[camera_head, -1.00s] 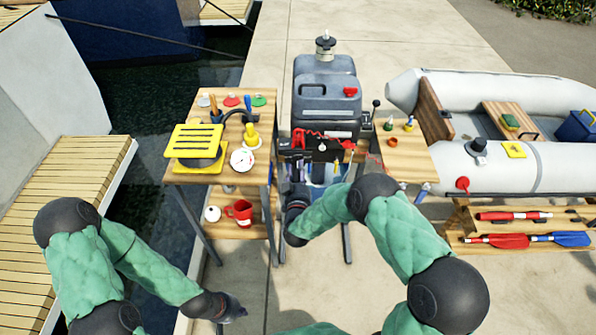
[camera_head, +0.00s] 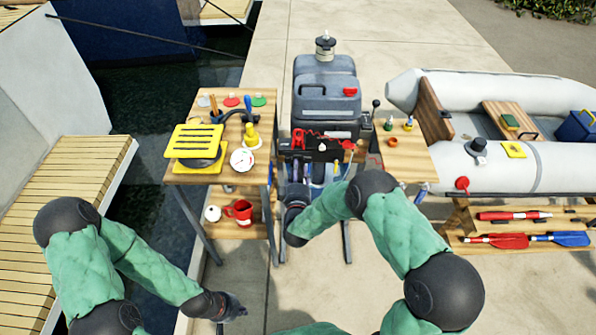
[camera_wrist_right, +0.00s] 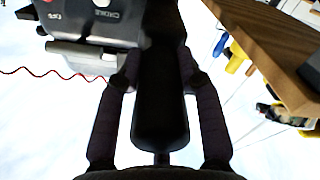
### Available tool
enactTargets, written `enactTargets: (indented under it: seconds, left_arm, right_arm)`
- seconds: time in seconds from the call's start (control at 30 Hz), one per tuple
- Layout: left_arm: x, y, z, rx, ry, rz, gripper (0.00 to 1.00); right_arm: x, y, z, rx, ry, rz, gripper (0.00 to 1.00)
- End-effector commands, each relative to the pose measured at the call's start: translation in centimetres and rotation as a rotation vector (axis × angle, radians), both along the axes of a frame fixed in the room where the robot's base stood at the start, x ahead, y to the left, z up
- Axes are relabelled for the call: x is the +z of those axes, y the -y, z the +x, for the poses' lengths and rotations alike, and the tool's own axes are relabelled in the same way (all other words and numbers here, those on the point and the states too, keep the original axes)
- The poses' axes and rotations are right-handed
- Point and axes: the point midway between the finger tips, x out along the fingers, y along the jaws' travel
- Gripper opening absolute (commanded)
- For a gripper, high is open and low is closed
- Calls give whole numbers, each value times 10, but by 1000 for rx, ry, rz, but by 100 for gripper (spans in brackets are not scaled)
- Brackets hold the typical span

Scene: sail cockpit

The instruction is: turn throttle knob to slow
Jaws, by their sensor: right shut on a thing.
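The dark motor control unit (camera_head: 325,150) with a red cord stands at the front of the grey canisters in the head view. The right wrist view shows its grey panel (camera_wrist_right: 110,20), with lettering that reads OFF and CHOKE. My right gripper (camera_wrist_right: 160,85) is shut on a long black handle (camera_wrist_right: 160,110), which I take to be the throttle knob; its fingers lie along both sides. No speed marking is readable. In the head view my right gripper (camera_head: 297,190) is at the unit's lower left, mostly hidden. My left gripper (camera_head: 232,306) hangs low, away from the unit; its fingers are too small to judge.
A wooden table (camera_head: 200,110) with a yellow slatted item and a dial stands left. A wooden shelf (camera_head: 405,160) with small items is close on the right. A grey inflatable boat (camera_head: 540,155) lies further right. Bare paving (camera_head: 310,285) lies in front.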

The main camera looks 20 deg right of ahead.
Motion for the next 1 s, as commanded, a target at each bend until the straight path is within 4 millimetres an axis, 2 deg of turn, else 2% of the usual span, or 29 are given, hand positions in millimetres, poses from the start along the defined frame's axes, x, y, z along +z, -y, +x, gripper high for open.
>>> enactTargets:
  seconds: [0.6,0.63,0.7,1.0]
  left_arm:
    - [1,0,0,0,0,0,0]
    - [1,0,0,0,0,0,0]
    - [1,0,0,0,0,0,0]
    - [0,0,0,0,0,0,0]
  right_arm:
    - [3,-2,2,5,-6,-49,4]
    - [3,-2,2,6,-5,-49,40]
    - [3,-2,2,5,-6,-49,59]
    - [1,-1,1,3,-11,-48,60]
